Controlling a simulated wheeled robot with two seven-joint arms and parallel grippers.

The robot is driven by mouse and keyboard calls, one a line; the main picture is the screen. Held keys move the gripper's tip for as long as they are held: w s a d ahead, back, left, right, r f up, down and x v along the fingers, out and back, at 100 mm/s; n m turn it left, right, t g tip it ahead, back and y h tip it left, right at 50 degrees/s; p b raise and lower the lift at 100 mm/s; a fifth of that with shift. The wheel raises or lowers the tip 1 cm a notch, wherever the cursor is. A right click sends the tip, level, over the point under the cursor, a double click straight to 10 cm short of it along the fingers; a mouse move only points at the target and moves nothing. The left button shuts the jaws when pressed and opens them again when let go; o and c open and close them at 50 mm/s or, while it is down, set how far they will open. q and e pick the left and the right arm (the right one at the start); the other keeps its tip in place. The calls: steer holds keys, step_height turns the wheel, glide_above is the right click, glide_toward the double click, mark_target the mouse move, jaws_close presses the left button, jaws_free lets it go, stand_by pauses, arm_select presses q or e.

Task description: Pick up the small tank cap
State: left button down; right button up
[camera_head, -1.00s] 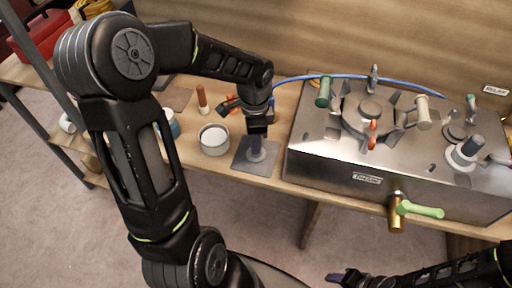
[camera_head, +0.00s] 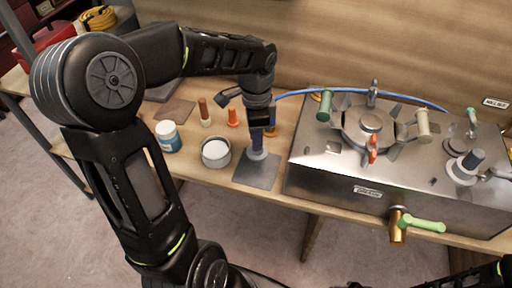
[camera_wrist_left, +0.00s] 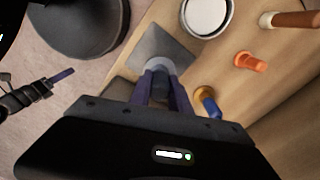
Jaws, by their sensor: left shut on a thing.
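The small tank cap (camera_head: 257,154), a pale grey disc with a darker stem, is between the purple fingers of my left gripper (camera_head: 256,143). The gripper points down and is shut on it. The cap shows over the square grey pad (camera_head: 257,177) and looks slightly raised from it, though the gap is hard to judge. In the left wrist view the cap (camera_wrist_left: 160,65) shows between the fingertips, partly hidden by them. My right gripper (camera_wrist_left: 60,76) shows small at the left of the wrist view; its finger opening is unclear.
The metal tank (camera_head: 330,172) with handles, fittings and a blue hose stands right of the pad. Left are a round tin (camera_head: 215,153), a blue-white jar (camera_head: 168,137) and an orange plug (camera_head: 233,118). A blue-handled tool (camera_wrist_left: 208,103) lies close by the gripper.

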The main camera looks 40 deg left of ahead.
arm_select(q)
steer(key=shift+r, duration=1.4)
